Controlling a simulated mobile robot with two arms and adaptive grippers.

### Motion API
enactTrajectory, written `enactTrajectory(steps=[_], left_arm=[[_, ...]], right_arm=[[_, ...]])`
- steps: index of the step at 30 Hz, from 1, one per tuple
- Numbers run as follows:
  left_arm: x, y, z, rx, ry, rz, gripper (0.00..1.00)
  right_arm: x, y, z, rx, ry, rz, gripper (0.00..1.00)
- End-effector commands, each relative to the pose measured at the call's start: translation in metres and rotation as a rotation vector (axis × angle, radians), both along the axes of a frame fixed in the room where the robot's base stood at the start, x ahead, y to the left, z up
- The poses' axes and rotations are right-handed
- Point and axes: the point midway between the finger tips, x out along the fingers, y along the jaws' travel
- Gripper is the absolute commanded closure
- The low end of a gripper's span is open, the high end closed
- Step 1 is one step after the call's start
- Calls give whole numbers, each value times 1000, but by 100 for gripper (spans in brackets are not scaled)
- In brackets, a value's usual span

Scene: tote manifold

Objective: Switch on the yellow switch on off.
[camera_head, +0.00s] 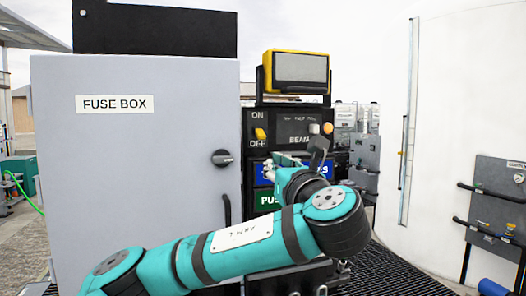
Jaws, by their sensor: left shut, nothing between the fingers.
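The yellow switch (260,133) sits on the dark control panel, between an ON label above and an OFF label below it. I cannot tell for sure which way its lever is tipped. My left gripper (270,168) is in front of the panel, a little below the switch and apart from it in the picture. It is shut and empty. Its wrist and forearm hide part of the blue and green labels lower on the panel. My right gripper is not in view.
A grey fuse box (140,190) stands close at the left of the panel, with a black knob (222,158). A yellow-framed display (297,72) stands on top of the panel. A large white tank (440,150) is at the right. Dark grating (400,278) covers the floor.

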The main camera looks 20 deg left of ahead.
Motion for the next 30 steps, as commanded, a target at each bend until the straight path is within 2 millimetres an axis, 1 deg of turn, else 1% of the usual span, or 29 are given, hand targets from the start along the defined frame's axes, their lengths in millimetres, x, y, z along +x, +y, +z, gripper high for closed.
enactTrajectory(steps=[8, 11, 14, 24, 30], left_arm=[[0, 0, 0, 0, 0, 0, 100], [3, 2, 2, -1, 1, 1, 100], [12, 9, 4, -1, 2, 2, 100], [62, 43, 13, -1, 2, 2, 100], [79, 54, 12, -2, 1, 0, 100]], right_arm=[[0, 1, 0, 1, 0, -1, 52], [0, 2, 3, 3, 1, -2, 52], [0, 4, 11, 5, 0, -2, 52], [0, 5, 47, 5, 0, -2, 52], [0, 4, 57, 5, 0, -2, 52]])
